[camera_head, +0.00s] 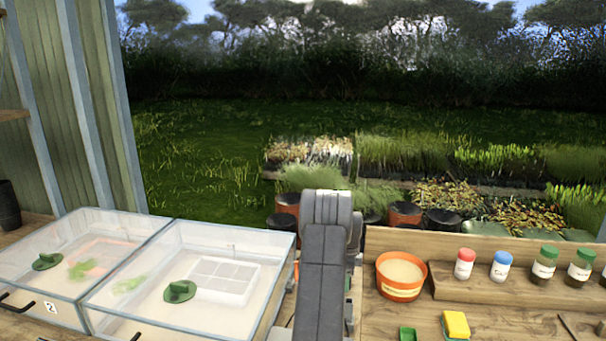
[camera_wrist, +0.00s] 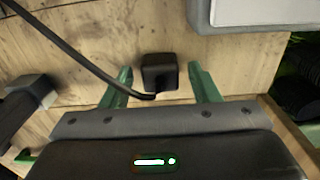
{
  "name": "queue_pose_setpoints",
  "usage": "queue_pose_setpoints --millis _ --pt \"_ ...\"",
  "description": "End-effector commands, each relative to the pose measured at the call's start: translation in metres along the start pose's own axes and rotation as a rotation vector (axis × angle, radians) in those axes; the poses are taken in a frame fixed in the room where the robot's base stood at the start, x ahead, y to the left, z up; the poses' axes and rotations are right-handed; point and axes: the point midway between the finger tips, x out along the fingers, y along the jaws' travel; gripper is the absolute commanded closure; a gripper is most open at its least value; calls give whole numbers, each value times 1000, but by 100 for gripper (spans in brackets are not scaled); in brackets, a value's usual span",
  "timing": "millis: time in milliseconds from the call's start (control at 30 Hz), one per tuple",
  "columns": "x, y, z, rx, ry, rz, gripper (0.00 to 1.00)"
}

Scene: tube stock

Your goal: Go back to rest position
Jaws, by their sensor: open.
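My gripper (camera_wrist: 160,69) shows in the wrist view, with its two green fingers spread apart. Nothing is held between them. A small black block (camera_wrist: 158,66) with a dark cable shows in the gap between the fingers, over a wooden surface (camera_wrist: 90,30); I cannot tell how far below the fingers it lies. In the head view my grey arm rises in the lower middle, and my gripper is hidden there.
Two clear tanks (camera_head: 262,232) (camera_head: 132,222) stand at left. At right, an orange bowl (camera_head: 402,290), several capped jars (camera_head: 464,264) and a yellow sponge (camera_head: 456,324) are on the wooden bench. A pale grey-edged panel (camera_wrist: 240,14) is at the wrist view's top right.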

Motion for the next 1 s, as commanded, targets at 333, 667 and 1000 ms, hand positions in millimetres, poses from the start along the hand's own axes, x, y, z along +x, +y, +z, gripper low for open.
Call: queue_pose_setpoints --millis 333,667,1000 --pt "0 0 0 0 0 -2 44" --pt "5 0 0 0 0 -1 44" --pt "-45 -2 0 0 0 -6 44"
